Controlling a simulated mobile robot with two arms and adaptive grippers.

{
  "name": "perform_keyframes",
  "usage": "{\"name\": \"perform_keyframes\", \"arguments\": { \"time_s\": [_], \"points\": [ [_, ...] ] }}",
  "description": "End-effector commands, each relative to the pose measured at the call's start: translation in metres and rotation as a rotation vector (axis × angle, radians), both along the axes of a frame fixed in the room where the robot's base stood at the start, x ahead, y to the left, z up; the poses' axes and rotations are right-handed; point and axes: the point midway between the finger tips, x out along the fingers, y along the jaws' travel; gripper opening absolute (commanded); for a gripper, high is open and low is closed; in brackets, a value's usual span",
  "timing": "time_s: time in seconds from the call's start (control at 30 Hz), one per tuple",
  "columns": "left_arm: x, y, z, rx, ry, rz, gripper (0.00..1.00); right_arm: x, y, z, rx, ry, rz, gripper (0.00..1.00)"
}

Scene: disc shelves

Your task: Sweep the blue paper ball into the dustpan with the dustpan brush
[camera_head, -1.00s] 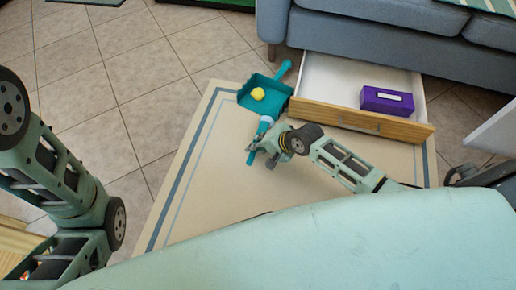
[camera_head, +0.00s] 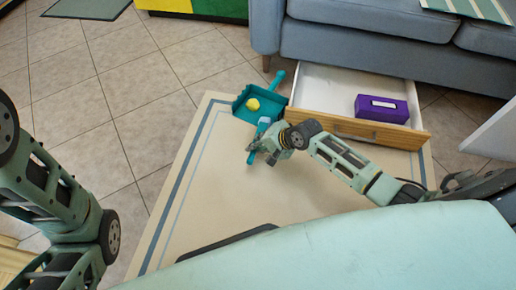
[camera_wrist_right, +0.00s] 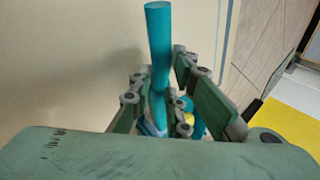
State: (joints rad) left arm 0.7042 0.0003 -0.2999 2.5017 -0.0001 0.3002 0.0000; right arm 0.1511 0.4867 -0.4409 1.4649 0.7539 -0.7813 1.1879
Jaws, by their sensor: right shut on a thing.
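The teal dustpan (camera_head: 271,101) lies on the rug, its handle towards the sofa. A yellow ball (camera_head: 254,104) rests at the dustpan, apparently inside it; no blue ball shows. My right gripper (camera_head: 269,150) is shut on the teal handle of the dustpan brush (camera_head: 251,158). The brush head (camera_head: 263,124) is at the dustpan's near side, close to the ball; I cannot tell whether they touch. In the right wrist view the brush handle (camera_wrist_right: 160,45) stands between the fingers, with a bit of the yellow ball (camera_wrist_right: 187,104) behind. My left arm shows at the left, its gripper out of frame.
An open drawer (camera_head: 324,82) with a wooden front stands right beside the dustpan and holds a purple box (camera_head: 382,107). A grey-blue sofa (camera_head: 370,40) is behind it. Tiled floor (camera_head: 90,120) is clear on the left.

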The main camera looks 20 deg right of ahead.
Motion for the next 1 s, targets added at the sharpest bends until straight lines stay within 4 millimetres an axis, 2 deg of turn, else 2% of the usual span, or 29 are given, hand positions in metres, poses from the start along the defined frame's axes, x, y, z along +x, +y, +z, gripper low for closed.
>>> {"name": "perform_keyframes", "arguments": {
  "time_s": [0.73,1.0],
  "points": [
    [0.002,0.000,-0.011,0.000,0.005,-0.001,0.28,0.028,-0.021,0.003,0.000,-0.003,-0.001,0.00],
    [0.003,0.000,-0.012,0.000,0.007,0.000,0.28,0.032,-0.025,0.003,0.000,-0.001,-0.001,0.00]
  ]
}}
